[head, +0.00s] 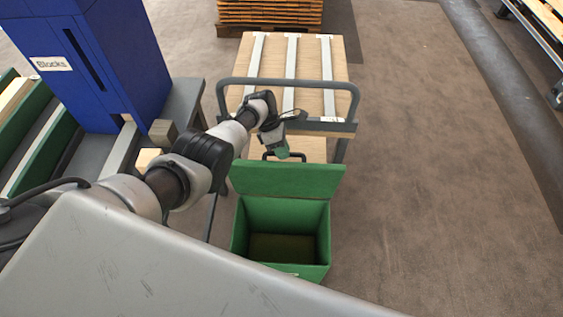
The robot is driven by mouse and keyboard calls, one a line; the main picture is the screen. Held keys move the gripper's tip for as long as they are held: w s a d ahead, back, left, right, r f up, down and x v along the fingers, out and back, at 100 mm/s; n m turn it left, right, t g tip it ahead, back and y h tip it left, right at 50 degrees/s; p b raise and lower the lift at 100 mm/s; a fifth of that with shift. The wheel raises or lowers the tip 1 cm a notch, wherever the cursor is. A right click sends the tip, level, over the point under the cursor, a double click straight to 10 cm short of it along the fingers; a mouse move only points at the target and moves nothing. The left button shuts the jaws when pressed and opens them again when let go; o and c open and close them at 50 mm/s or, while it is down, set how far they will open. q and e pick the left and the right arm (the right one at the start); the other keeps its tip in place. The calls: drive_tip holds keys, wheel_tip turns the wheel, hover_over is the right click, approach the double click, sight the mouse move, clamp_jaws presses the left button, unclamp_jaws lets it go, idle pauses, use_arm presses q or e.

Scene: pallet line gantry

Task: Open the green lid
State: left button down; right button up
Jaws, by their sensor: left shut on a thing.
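The green lid (288,181) stands raised at the far side of the green box (239,232). The box is open and its dark inside shows, with nothing clear to see in it. A dark handle (266,156) sticks up at the lid's top edge. My left gripper (283,153) is at this handle and shut on it. The fingertips are small and partly hidden. My right gripper is not in view.
A cart (311,77) with a wooden top, white strips and a grey rail stands just beyond the box. A blue "Blocks" cabinet (117,60) and a grey bench with wooden blocks are at left. The floor (430,170) at right is clear.

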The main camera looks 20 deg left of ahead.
use_arm(q)
drive_tip(key=shift+w+a+f+b, duration=0.2)
drive_tip(key=shift+w+f+b, duration=0.25)
drive_tip(key=shift+f, duration=0.3)
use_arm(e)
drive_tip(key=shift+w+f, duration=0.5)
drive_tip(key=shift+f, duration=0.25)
use_arm(q)
drive_tip(key=c, duration=1.3)
unclamp_jaws()
drive_tip(key=shift+w, duration=0.1)
drive_tip(key=shift+o, duration=1)
drive_tip(key=shift+w, duration=0.15)
drive_tip(key=shift+w+r, duration=0.1)
drive_tip(key=shift+r, duration=0.1)
drive_tip(key=s+d+r+p, duration=0.2)
drive_tip(key=d+r+p, duration=0.5)
drive_tip(key=d+r, duration=0.3)
drive_tip(key=shift+s+d+r, duration=0.35)
drive_tip(key=shift+d, duration=0.4)
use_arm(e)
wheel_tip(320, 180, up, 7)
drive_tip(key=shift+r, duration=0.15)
